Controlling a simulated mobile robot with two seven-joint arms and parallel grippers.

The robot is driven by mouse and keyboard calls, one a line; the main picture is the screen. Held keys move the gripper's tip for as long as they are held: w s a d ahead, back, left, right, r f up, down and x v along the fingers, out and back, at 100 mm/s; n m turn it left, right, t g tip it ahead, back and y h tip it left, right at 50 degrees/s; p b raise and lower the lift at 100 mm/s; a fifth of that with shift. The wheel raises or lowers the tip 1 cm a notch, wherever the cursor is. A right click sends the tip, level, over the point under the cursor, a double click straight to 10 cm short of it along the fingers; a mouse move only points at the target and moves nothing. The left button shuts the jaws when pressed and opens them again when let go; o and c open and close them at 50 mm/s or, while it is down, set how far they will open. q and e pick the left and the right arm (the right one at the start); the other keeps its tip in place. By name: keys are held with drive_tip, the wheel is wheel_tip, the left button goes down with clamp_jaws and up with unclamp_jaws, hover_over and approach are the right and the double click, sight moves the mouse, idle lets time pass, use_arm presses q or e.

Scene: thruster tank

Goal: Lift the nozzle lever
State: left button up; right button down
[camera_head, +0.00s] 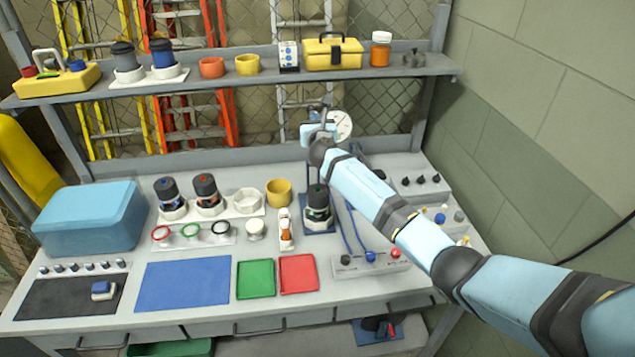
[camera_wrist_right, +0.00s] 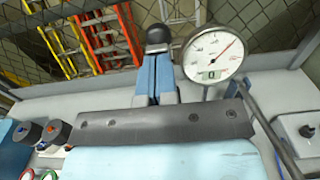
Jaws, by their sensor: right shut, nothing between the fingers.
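My right gripper (camera_head: 322,128) is raised over the back of the workbench, beside a round white gauge (camera_head: 339,125). In the right wrist view its two blue fingers (camera_wrist_right: 156,78) are together with nothing visible between them. A dark rounded knob (camera_wrist_right: 160,30) on a short grey stem shows just beyond the fingertips; I take it for the nozzle lever's end but cannot be sure. Whether the fingers touch it, I cannot tell. The gauge (camera_wrist_right: 213,52) stands right of the fingers. My right forearm hides much of the fixture below. My left gripper is not in view.
A dark bottle (camera_head: 317,203) stands in a blue holder under my arm. A grey box with knobs (camera_head: 368,262) is in front. A shelf (camera_head: 215,82) with a yellow toolbox (camera_head: 333,52) runs behind. A dark slanted rod (camera_wrist_right: 272,135) is close to my right wrist.

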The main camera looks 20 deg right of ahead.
drive_tip(key=shift+x, duration=0.85)
drive_tip(key=p+v, duration=0.1)
drive_tip(key=v, duration=0.6)
drive_tip(key=shift+s, duration=0.1)
